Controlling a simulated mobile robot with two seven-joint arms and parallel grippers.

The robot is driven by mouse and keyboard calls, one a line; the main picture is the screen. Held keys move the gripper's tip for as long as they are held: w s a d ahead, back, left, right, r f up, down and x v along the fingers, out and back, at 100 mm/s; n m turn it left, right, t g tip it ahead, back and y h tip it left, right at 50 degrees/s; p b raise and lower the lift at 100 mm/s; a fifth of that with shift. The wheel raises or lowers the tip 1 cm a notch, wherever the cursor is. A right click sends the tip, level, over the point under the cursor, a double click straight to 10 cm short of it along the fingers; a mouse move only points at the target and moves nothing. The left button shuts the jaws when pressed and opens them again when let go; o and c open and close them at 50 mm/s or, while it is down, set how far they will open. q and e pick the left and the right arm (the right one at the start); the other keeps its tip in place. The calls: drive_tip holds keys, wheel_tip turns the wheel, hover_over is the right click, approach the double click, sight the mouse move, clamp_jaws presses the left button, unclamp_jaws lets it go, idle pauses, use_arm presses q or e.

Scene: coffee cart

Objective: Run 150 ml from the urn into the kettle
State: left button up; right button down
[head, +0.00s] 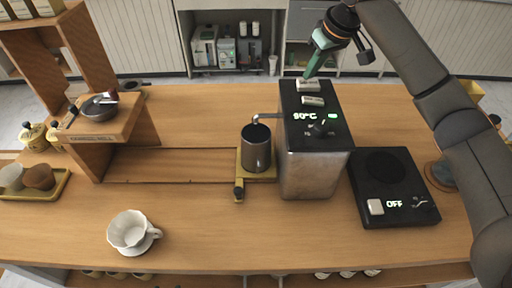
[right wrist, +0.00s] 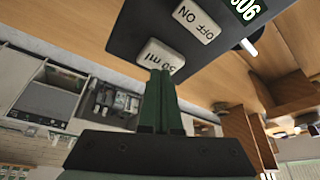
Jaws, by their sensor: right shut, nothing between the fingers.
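The urn (head: 312,170) is a tall metal box with a black top, a lit display that seems to read 90°C, and a spout on its left. The dark metal kettle (head: 257,155) stands upright under the spout; I see no stream of water. My right gripper (head: 307,76) is shut and empty, pointing down at the white button (head: 308,86) at the urn's far edge. In the right wrist view the fingertips (right wrist: 162,72) are at that button (right wrist: 160,55), whose partly covered label ends in "50 ml"; contact is unclear. An ON/OFF switch (head: 312,101) lies beside it.
A black hot plate (head: 388,165) reading OFF stands right of the urn. The front middle of the counter (head: 200,235) is clear.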

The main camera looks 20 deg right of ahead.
drive_tip(key=shift+f, duration=0.7)
drive_tip(key=shift+r, duration=1)
idle(1.2)
drive_tip(key=shift+r, duration=2.5)
